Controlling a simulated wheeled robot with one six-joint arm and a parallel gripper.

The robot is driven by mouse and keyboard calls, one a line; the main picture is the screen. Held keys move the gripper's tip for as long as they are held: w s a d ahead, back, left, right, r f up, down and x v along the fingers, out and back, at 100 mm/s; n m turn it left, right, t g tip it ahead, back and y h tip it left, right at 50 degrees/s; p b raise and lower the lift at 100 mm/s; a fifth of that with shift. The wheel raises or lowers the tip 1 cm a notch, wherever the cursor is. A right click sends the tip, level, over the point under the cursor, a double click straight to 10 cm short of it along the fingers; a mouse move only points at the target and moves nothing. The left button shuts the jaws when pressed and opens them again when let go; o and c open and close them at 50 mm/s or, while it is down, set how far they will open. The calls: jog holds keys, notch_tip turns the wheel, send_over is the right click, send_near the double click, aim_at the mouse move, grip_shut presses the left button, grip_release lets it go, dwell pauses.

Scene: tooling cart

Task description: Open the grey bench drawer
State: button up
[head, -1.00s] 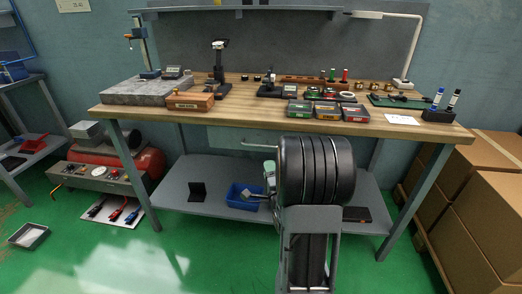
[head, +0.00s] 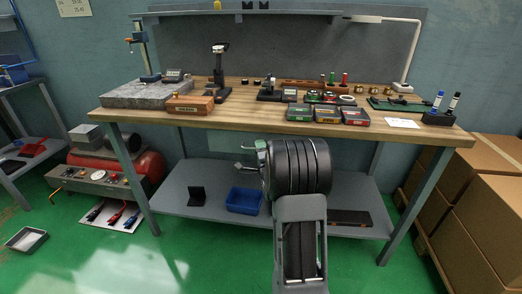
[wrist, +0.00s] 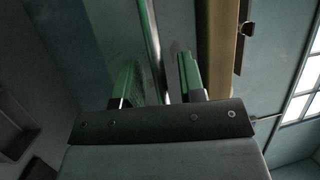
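The grey drawer (head: 226,141) hangs under the front of the wooden benchtop and looks shut. Its pale bar handle (head: 246,148) runs across the front, partly hidden by my arm. My gripper (head: 250,157) is at the handle, pointing toward the drawer. In the wrist view the two green fingers of my gripper (wrist: 162,76) are apart. The metal handle bar (wrist: 151,35) runs between them, nearer the left finger, with the drawer front (wrist: 176,25) behind it. I cannot tell whether a finger touches the bar.
The benchtop edge (head: 270,123) is just above my gripper. A lower shelf (head: 175,198) holds a blue bin (head: 245,200). Small boxes and gauges stand on the bench. Cardboard boxes (head: 490,205) are at the right, a red compressor (head: 140,165) at the left.

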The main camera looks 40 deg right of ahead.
grip_shut()
dwell(0.3)
dwell(0.3)
